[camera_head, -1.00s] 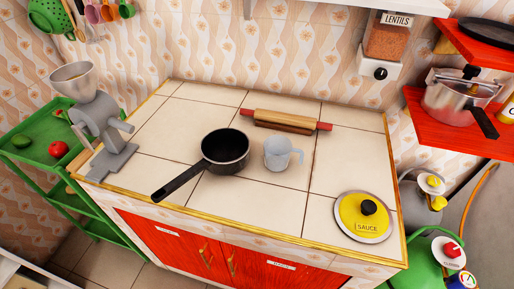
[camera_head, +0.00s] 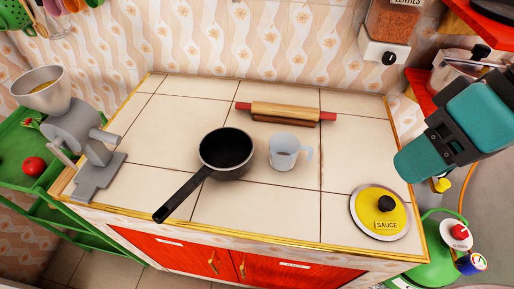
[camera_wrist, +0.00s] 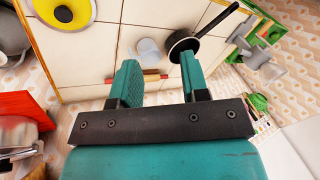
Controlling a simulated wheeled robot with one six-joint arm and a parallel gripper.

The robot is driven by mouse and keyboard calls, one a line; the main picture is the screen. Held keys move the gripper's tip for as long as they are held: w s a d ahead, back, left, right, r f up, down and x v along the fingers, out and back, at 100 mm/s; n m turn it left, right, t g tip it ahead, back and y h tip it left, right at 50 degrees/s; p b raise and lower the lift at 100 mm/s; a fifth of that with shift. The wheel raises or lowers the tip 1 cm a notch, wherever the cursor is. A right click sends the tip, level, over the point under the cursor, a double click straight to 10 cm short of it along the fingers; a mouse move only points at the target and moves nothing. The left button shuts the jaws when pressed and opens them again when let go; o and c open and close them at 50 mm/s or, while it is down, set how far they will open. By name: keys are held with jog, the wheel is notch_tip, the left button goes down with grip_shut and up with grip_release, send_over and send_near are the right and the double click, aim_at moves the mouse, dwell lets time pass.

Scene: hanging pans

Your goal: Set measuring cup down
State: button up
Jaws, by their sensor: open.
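The measuring cup (camera_head: 284,152) is pale and translucent, with its handle to the right. It stands upright on the tiled counter (camera_head: 250,214), just right of the black saucepan (camera_head: 226,150). In the wrist view the cup (camera_wrist: 148,50) shows beyond the finger gap, beside the pan (camera_wrist: 184,45). My gripper (camera_wrist: 158,75) has two teal fingers spread apart with nothing between them. In the head view part of my arm's teal end is at the right, above the counter's right edge and well away from the cup; the fingertips are not clear there.
A rolling pin (camera_head: 285,112) lies behind the cup. A yellow sauce lid (camera_head: 380,212) lies at the counter's front right. A grey grinder (camera_head: 80,130) stands at the left edge. Tiles in front of the cup are clear.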

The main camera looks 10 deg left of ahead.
jog(key=w+f+m+y+b, duration=0.1)
jog(key=w+f+m+b, duration=0.2)
jog(key=w+f+m, duration=0.25)
jog(key=m+t+y+b, duration=0.3)
jog(key=m+y+b, duration=0.45)
jog(key=m, duration=1.35)
send_near(308, 161)
jog(key=a+p, duration=0.1)
jog(key=w+a+p, duration=0.1)
jog(key=a, duration=0.1)
jog(key=shift+w+a+r, duration=0.15)
jog(key=shift+a+r, duration=0.05)
jog(key=shift+a, duration=0.05)
jog(key=shift+y, duration=0.25)
jog(key=shift+p+x, duration=0.65)
jog(key=shift+x, duration=2.25)
jog(key=shift+f, duration=0.1)
grip_shut()
